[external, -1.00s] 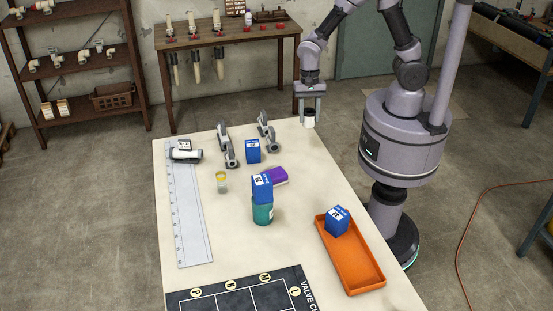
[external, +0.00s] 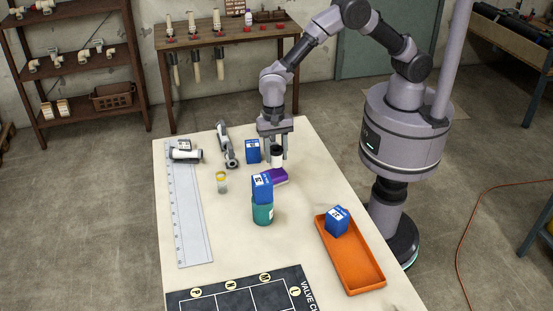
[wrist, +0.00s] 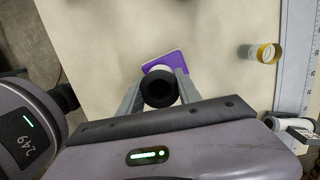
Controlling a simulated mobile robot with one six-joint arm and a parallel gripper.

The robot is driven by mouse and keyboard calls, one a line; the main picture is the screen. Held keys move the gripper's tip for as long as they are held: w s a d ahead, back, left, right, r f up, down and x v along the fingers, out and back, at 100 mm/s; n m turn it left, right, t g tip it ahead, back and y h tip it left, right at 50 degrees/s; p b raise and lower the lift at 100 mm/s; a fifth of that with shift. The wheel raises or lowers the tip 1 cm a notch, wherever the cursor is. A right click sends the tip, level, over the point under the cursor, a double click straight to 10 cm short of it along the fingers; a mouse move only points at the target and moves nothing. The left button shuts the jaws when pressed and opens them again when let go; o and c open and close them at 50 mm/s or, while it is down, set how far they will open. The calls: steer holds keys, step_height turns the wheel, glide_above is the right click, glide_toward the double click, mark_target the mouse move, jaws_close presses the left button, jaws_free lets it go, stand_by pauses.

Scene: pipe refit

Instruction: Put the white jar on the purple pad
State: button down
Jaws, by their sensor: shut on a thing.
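The white jar (external: 277,160) with a black top is between the fingers of my gripper (external: 277,158), which is shut on it. In the wrist view the jar's black top (wrist: 159,88) sits between the two fingertips. The purple pad (external: 277,177) lies on the table just behind the blue box on the teal can. In the wrist view the purple pad (wrist: 172,60) shows past the jar, partly hidden by it. The jar looks upright and over or on the pad; I cannot tell whether its base touches.
A blue box (external: 262,187) stands on a teal can (external: 263,211) close to the pad. Another blue box (external: 253,151) and a grey clamp (external: 227,147) are to the left. An orange tray (external: 372,276) holds a blue box.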

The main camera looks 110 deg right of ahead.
mark_target(274, 162)
steer(key=shift+w+a+f+b, duration=0.15)
steer(key=shift+f+b, duration=0.1)
steer(key=shift+f, duration=0.3)
steer(key=shift+w+d+f+b, duration=0.1)
steer(key=shift+w+f+b, duration=0.1)
steer(key=shift+f, duration=0.4)
steer(key=shift+w+a+f+b, duration=0.1)
steer(key=shift+f+b, duration=0.15)
steer(key=shift+f, duration=0.3)
steer(key=shift+f, duration=0.25)
steer(key=c, duration=0.8)
jaws_free()
steer(key=shift+r, duration=0.1)
steer(key=shift+c, duration=0.2)
